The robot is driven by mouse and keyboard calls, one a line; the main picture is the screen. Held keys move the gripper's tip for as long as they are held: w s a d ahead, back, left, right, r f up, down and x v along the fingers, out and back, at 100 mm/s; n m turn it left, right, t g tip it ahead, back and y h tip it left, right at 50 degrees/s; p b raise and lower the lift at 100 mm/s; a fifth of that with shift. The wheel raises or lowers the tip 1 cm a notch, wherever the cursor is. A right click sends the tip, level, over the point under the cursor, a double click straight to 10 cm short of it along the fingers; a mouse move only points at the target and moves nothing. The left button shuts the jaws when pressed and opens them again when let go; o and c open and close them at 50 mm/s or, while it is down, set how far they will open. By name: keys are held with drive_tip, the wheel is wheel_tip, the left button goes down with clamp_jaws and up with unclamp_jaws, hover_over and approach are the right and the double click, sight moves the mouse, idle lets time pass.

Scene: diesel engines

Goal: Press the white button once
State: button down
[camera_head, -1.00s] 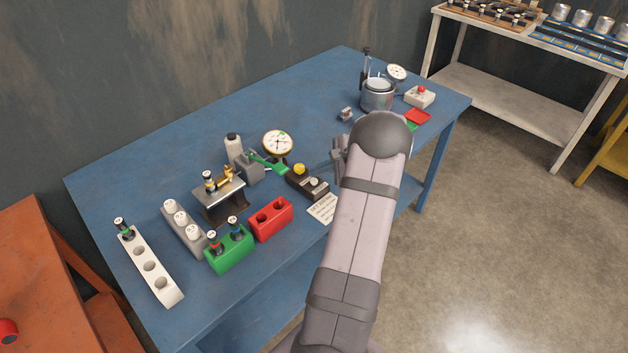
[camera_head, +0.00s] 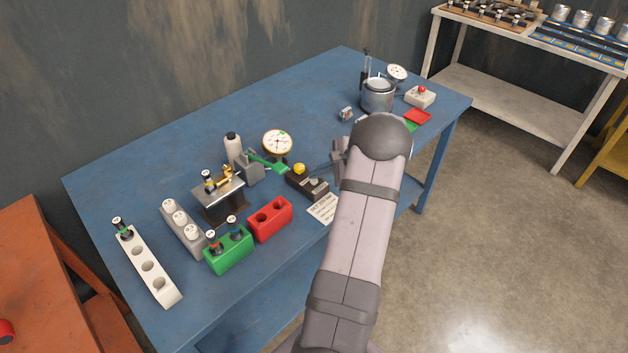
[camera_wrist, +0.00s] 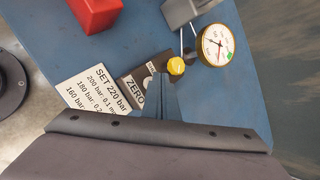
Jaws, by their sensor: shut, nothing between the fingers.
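The white button (camera_head: 315,183) looks pale grey-white and sits on the near right end of a small dark box (camera_head: 301,188). A yellow knob (camera_head: 299,169) is on the same box's far end. In the wrist view the dark box (camera_wrist: 135,79) bears the word ZERO, and the yellow knob (camera_wrist: 176,66) stands beyond my fingertips. My gripper (camera_wrist: 168,82) is shut and empty, its fingers over part of the box. They partly cover the button's area there. In the head view my gripper (camera_head: 337,160) is right of the box, partly hidden by my arm.
A printed card (camera_head: 323,209) lies in front of the box. A grey box with a red button (camera_head: 420,97) is at the far right. The back left tabletop is clear.

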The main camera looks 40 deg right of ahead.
sight(318, 185)
drive_tip(key=shift+f+b, duration=0.4)
drive_tip(key=shift+f, duration=0.15)
drive_tip(key=shift+r, duration=0.15)
idle(0.5)
drive_tip(key=shift+r+p, duration=0.6)
drive_tip(key=shift+r, duration=0.25)
wheel_tip(318, 185, up, 5)
drive_tip(key=p, duration=0.3)
idle(0.3)
idle(0.8)
